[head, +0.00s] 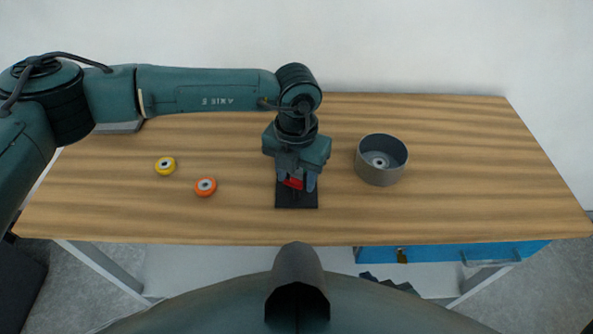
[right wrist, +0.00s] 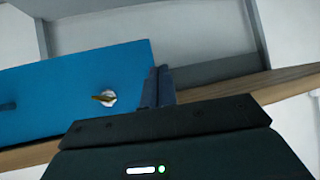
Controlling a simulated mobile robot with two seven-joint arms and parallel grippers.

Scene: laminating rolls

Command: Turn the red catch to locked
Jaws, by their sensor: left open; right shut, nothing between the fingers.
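The red catch (head: 293,183) sits on a black base plate (head: 297,204) near the front middle of the wooden table. My left gripper (head: 297,180) points down over the catch, open, with a finger showing on either side of the red part. The gripper hides much of the catch, and I cannot tell whether the fingers touch it. My right gripper (right wrist: 160,87) shows in the right wrist view, shut and empty, in front of the blue drawer (right wrist: 85,88) below the tabletop.
A grey round bowl-like drum (head: 381,160) stands right of the left gripper. A yellow roll (head: 165,166) and an orange roll (head: 205,187) lie to the left. A brass key or knob (right wrist: 105,98) sticks out of the drawer front. The table's right side is clear.

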